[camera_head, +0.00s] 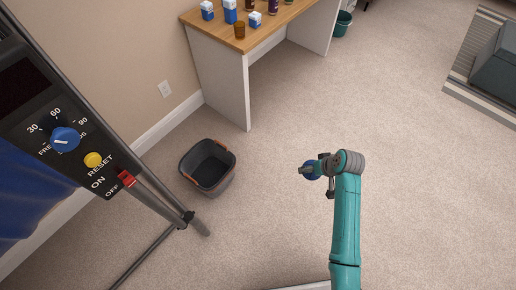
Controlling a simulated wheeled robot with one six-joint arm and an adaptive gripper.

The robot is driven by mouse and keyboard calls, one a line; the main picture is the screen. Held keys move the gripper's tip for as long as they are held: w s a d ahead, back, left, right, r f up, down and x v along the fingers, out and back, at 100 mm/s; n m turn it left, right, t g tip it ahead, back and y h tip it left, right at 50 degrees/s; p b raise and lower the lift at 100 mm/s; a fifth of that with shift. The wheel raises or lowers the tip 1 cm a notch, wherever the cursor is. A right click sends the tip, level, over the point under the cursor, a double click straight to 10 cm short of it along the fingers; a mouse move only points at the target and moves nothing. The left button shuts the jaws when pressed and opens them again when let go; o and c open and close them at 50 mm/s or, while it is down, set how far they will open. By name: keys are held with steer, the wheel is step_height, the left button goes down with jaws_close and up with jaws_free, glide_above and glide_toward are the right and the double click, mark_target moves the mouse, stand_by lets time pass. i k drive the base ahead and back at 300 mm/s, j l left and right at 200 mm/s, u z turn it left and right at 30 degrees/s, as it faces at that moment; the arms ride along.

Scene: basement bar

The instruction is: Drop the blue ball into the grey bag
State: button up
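The blue ball (313,174) is between the fingers of my gripper (309,170), which is shut on it. The fingers hide part of the ball. The grey bag (222,184) is a dark, open-topped container with two orange-brown handles. It stands upright on the carpet to the left of my gripper, and its visible inside looks empty. My gripper and the ball are clearly apart from the bag, to the right of it in the picture.
A control panel (75,150) on a dark metal frame fills the left side. A wood-topped white table (232,85) with cartons and a brown cup stands behind the bag. A teal bin (342,26) is farther back. Carpet between gripper and bag is clear.

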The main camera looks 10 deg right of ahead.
mark_target(214, 176)
steer(key=i+l+z, duration=0.2)
steer(key=z, duration=0.2)
steer(key=i+z, duration=0.8)
steer(key=i+u, duration=0.2)
steer(key=i+l+u, duration=0.2)
steer(key=i, duration=0.2)
steer(key=i+u, duration=0.15)
steer(key=u, duration=0.25)
steer(key=i+u, duration=0.1)
steer(key=u, duration=0.3)
steer(key=i+u, duration=0.15)
steer(key=u, duration=0.3)
steer(key=i+l+u, duration=0.1)
steer(key=u, duration=0.3)
steer(key=i+u, duration=0.25)
steer(key=u, duration=0.2)
steer(key=i+l+u, duration=0.2)
steer(key=u, duration=0.2)
steer(key=i+l+u, duration=0.2)
steer(key=u, duration=0.25)
steer(key=i+l+u, duration=0.2)
steer(key=u, duration=0.25)
steer(key=l, duration=0.1)
